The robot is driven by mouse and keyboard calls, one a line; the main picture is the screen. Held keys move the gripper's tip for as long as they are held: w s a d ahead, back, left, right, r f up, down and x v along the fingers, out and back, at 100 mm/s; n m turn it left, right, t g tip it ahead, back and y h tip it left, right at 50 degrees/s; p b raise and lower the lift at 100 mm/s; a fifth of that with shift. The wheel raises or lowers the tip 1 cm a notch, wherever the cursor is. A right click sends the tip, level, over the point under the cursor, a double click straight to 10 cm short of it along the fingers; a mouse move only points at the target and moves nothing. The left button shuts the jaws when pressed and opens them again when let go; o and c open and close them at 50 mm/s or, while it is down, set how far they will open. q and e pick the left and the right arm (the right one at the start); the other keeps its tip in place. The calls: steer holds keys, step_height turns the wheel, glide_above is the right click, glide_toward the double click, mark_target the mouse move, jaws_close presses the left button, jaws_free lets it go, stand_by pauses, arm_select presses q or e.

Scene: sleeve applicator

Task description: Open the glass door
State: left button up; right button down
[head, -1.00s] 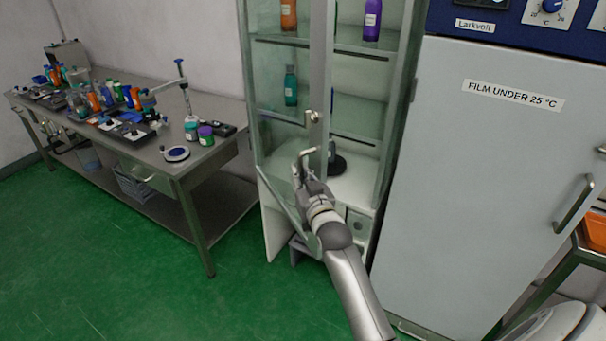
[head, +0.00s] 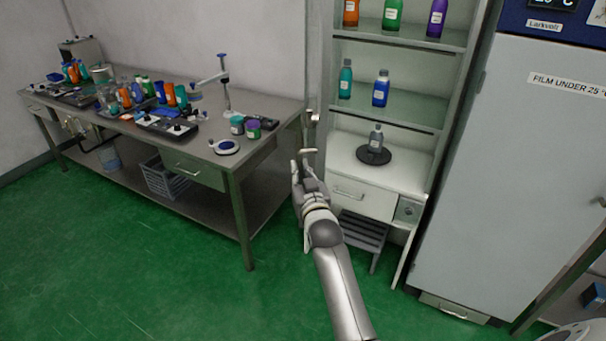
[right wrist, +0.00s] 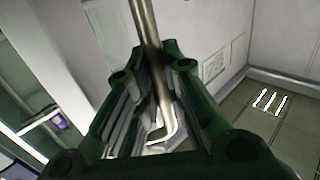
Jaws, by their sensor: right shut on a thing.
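The glass door (head: 316,70) of the tall cabinet is swung open toward the left and shows nearly edge-on in the head view. Its handle (head: 309,151) is at my right gripper (head: 303,170), which is shut on it. In the right wrist view the metal handle bar (right wrist: 149,40) runs between the dark green fingers of the right gripper (right wrist: 152,95). The cabinet front is uncovered, with shelves (head: 400,107) of bottles in plain view. My left gripper is not in view.
A grey step stool (head: 362,232) is below. A cluttered metal bench (head: 270,143) stands left, close to the door. A tall grey unit (head: 500,170) is right.

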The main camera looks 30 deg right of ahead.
steer(key=shift+w+a+r, duration=0.15)
steer(key=shift+w+a, duration=0.05)
steer(key=shift+a, duration=0.05)
steer(key=c, duration=1.9)
jaws_free()
steer(key=o, duration=0.4)
steer(key=v, duration=1.2)
steer(key=shift+d, duration=0.1)
